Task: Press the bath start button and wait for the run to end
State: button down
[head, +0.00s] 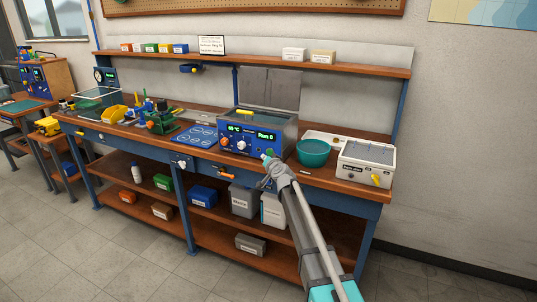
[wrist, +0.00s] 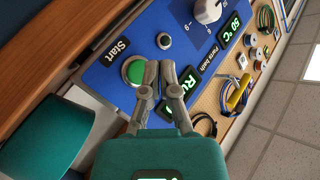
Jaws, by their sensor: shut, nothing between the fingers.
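The parts bath (head: 240,141) is a metal box with a blue front panel on the bench, its lid raised behind it. The head view shows green displays reading about 50 °C and what looks like "Run 0". In the wrist view the round green start button (wrist: 134,71) sits in a pale ring beside the word "Start". My gripper (wrist: 160,67) is shut and empty, its tips close together just right of the button and in front of the panel. Whether they touch anything is unclear. The tips partly cover the run display (wrist: 187,82). In the head view my gripper (head: 268,158) is before the panel's right part.
A teal bowl (head: 313,153) stands just right of the bath, with a white box-shaped unit (head: 367,163) beyond it. A blue mat (head: 196,137) and a green fixture (head: 162,124) are to the left. A shelf with small boxes runs above. The floor in front is clear.

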aim_at(267, 152)
jog(key=shift+w+d, duration=0.25)
jog(key=shift+w, duration=0.45)
jog(key=shift+w+d, duration=0.35)
jog(key=shift+w, duration=0.45)
dwell(2.2)
jog(key=shift+s, duration=0.15)
jog(key=shift+s+a, duration=0.35)
jog(key=shift+s, duration=0.35)
dwell(0.4)
jog(key=s, duration=0.1)
jog(key=s+a, duration=0.1)
jog(key=s, duration=0.2)
jog(key=shift+s+a, duration=0.35)
dwell(0.7)
